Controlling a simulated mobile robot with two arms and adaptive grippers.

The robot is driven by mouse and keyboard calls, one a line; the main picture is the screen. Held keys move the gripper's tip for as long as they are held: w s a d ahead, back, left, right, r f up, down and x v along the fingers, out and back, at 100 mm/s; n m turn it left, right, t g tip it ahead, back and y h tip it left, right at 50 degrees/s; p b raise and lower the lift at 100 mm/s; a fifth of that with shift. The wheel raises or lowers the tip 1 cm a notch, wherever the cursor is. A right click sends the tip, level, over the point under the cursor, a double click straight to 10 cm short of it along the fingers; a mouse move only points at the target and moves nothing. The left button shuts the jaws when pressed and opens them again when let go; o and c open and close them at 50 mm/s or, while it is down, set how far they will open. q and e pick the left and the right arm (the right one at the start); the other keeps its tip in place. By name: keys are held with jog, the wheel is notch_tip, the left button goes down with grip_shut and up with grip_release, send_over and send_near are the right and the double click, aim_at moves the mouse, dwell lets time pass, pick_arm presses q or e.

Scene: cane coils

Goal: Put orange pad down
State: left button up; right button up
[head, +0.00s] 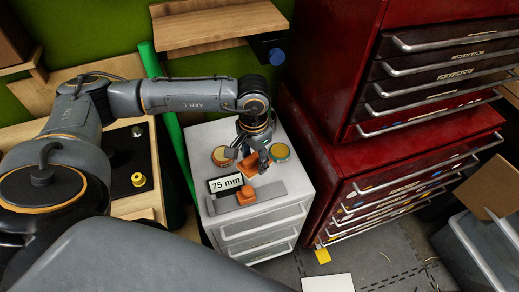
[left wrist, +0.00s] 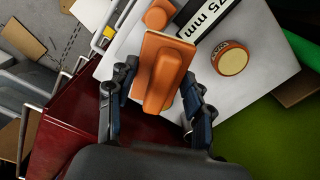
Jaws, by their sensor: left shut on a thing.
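My left gripper (head: 256,157) is over the top of the white drawer cabinet (head: 290,190). It is shut on an orange pad (head: 247,166) with a raised grip. In the left wrist view the pad (left wrist: 155,95) sits between the two dark fingers (left wrist: 158,84). I cannot tell whether the pad touches the cabinet top. A second orange block (head: 246,196) stands on a grey bar (head: 270,191) nearer the front, and also shows in the left wrist view (left wrist: 158,15). My right gripper is not in view.
Round tins lie left (head: 222,156) and right (head: 280,152) of the gripper. A red tool chest (head: 390,160) rises close on the right. A wooden shelf (head: 210,25) is behind.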

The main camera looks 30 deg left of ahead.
pick_arm(q)
jog(key=w+a+f+b, duration=0.4)
jog(key=w+f, duration=0.1)
jog(key=w+a+f+b, duration=0.1)
jog(key=w+a+f, duration=0.1)
jog(key=w, duration=0.1)
jog(key=shift+w+a+f+b, duration=0.2)
jog(key=shift+a+f+b, duration=0.1)
jog(key=shift+f+b, duration=0.1)
jog(key=shift+w+a+f, duration=0.3)
jog(key=shift+w+f, duration=0.05)
jog(key=shift+w+a+f+b, duration=0.1)
jog(key=shift+f+b, duration=0.1)
jog(key=shift+b, duration=0.25)
notch_tip(320, 180, down, 3)
jog(key=shift+w+a+f+b, duration=0.1)
jog(key=shift+w+f+b, duration=0.05)
jog(key=shift+b, duration=0.75)
jog(key=shift+f, duration=0.25)
jog(key=o, duration=1.3)
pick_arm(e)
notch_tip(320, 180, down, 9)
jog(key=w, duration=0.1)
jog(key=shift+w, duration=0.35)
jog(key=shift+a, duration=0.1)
